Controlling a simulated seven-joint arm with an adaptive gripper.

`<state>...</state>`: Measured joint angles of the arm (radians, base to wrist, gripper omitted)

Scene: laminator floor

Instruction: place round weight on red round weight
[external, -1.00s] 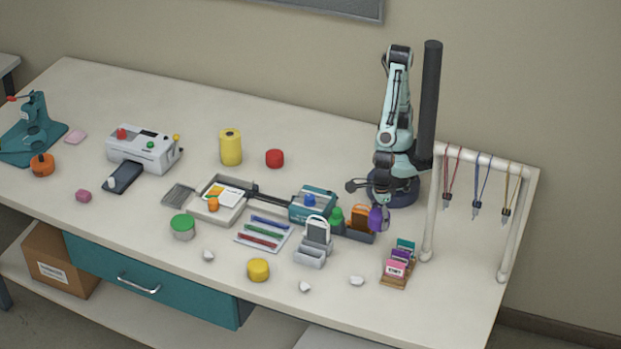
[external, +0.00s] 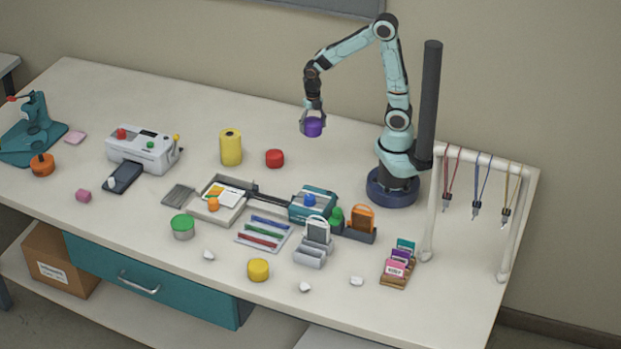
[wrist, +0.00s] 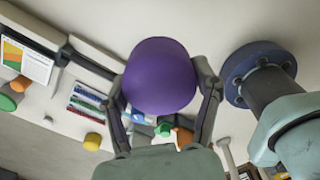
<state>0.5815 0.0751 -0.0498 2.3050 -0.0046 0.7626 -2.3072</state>
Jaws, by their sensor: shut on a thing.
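My gripper (external: 312,112) is shut on a purple round weight (external: 313,127) and holds it in the air above the back part of the table. In the wrist view the purple weight (wrist: 160,76) sits between the two fingers and hides part of the scene behind it. The red round weight (external: 275,158) stands on the table, below and to the left of the held weight in the external view, with nothing on top of it. I cannot make out the red weight in the wrist view.
A tall yellow roll (external: 231,147) stands just left of the red weight. A teal laminating device (external: 313,204) and a grey tray (external: 237,212) lie in front. A lanyard rack (external: 430,205) stands at the right. The table behind the red weight is clear.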

